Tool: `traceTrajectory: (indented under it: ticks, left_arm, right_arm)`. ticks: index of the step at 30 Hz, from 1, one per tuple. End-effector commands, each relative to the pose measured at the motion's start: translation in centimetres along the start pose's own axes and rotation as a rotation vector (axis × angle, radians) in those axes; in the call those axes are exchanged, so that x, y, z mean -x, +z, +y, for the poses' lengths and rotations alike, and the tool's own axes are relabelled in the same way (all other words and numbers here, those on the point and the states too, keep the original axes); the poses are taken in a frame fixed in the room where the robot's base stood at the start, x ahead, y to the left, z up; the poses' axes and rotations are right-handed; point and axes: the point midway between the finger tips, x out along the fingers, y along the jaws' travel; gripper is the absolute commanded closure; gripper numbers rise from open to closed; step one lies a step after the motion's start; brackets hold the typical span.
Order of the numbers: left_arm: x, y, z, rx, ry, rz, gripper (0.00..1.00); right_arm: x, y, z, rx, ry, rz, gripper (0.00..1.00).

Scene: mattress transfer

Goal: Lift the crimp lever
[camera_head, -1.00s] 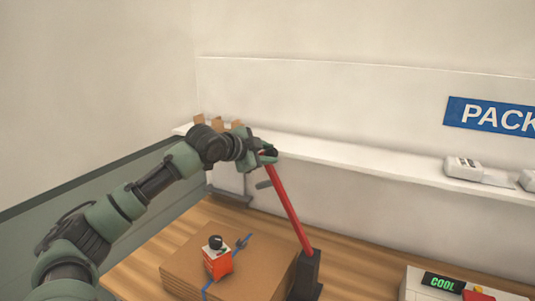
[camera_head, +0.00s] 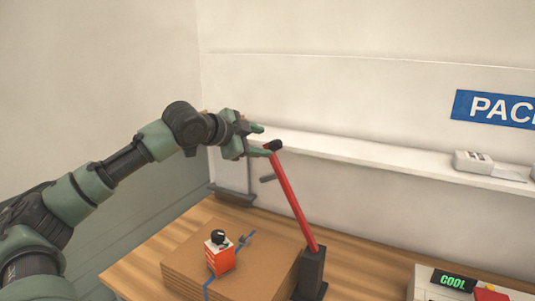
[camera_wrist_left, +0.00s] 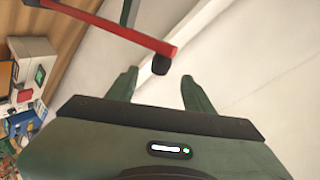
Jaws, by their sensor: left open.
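The crimp lever (camera_head: 294,200) is a long red bar with a black knob at its top. It rises from a dark base block (camera_head: 311,274) and leans up and to the left. My left gripper (camera_head: 262,141) is open and empty, just left of the knob. In the left wrist view the red lever (camera_wrist_left: 118,27) and its black knob (camera_wrist_left: 162,64) lie ahead of the open left gripper (camera_wrist_left: 158,82), and the fingers are not closed on it. My right gripper is not in view.
A stack of brown cardboard (camera_head: 240,262) with a blue strap and a red-orange device (camera_head: 220,259) lies left of the lever base. A box with a green COOL display (camera_head: 454,281) stands at the right. A white shelf (camera_head: 370,161) runs along the wall behind.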

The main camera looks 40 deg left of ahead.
Motion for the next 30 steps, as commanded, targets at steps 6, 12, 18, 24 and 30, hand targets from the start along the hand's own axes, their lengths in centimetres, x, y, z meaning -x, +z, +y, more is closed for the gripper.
traceTrajectory:
  ticks: [6, 12, 18, 24, 30]
  left_arm:
    - [1.2, 0.0, 0.3, -0.003, 0.002, 0.000, 0.48]
    - [1.5, -0.2, 0.1, -0.002, 0.003, 0.002, 0.48]
    - [1.5, -0.2, 0.1, -0.001, 0.003, 0.002, 0.48]
    - [1.4, -0.2, 0.2, -0.001, 0.003, 0.002, 0.48]
    - [-1.2, 1.3, 4.7, 0.007, 0.072, -0.026, 0.48]
  right_arm:
    - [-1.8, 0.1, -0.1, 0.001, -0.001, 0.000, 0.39]
    - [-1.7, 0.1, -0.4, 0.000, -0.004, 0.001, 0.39]
    - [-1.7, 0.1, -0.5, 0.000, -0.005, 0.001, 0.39]
    - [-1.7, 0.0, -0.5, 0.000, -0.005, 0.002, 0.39]
    - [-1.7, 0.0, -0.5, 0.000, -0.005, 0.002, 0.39]
